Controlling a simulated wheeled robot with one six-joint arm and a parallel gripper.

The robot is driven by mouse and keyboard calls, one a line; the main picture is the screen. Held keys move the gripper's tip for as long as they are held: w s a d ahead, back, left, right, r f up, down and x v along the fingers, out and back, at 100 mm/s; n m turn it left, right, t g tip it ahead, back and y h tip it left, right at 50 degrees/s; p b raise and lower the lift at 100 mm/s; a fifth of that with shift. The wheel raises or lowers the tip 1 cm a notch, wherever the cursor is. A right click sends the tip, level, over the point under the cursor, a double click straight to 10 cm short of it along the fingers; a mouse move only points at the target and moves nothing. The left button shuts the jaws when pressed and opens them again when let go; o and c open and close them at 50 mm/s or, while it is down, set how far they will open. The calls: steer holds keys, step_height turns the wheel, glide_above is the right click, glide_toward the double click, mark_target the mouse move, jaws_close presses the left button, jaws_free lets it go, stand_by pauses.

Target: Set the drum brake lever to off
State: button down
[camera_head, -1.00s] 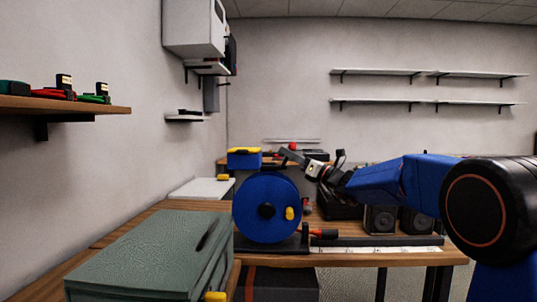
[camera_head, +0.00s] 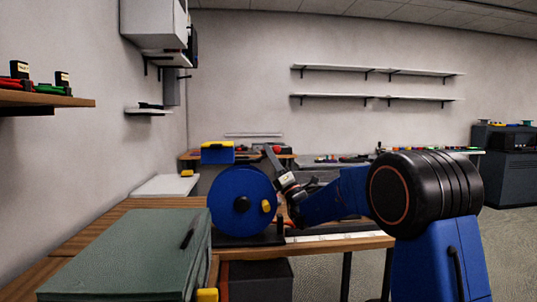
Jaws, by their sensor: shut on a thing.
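The blue drum (camera_head: 243,201) stands upright on a dark base on the wooden bench, with a black hub and a yellow knob (camera_head: 266,206) on its face. The brake lever (camera_head: 288,224) is a small red and dark part low at the drum's right side, mostly hidden by my gripper. My gripper (camera_head: 291,212) reaches in from the right, just beside the drum. Its jaws are shut on the lever, as far as I can tell; the fingertips are small and dark. The lever's exact angle cannot be made out.
A grey-green case (camera_head: 130,255) fills the front left, beside the drum. A blue box with a yellow lid (camera_head: 217,153) stands behind it. A white strip (camera_head: 325,238) runs along the bench's front edge. A wooden shelf (camera_head: 45,101) juts from the left wall.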

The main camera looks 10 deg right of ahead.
steer(key=shift+d+t, duration=0.15)
steer(key=shift+t, duration=0.15)
steer(key=c, duration=1.7)
jaws_free()
steer(key=shift+d, duration=0.15)
steer(key=shift+s+f, duration=0.15)
steer(key=shift+f, duration=0.1)
steer(key=v, duration=1.6)
steer(key=shift+s+d+f, duration=0.1)
steer(key=shift+s+d, duration=0.15)
steer(key=shift+s, duration=0.15)
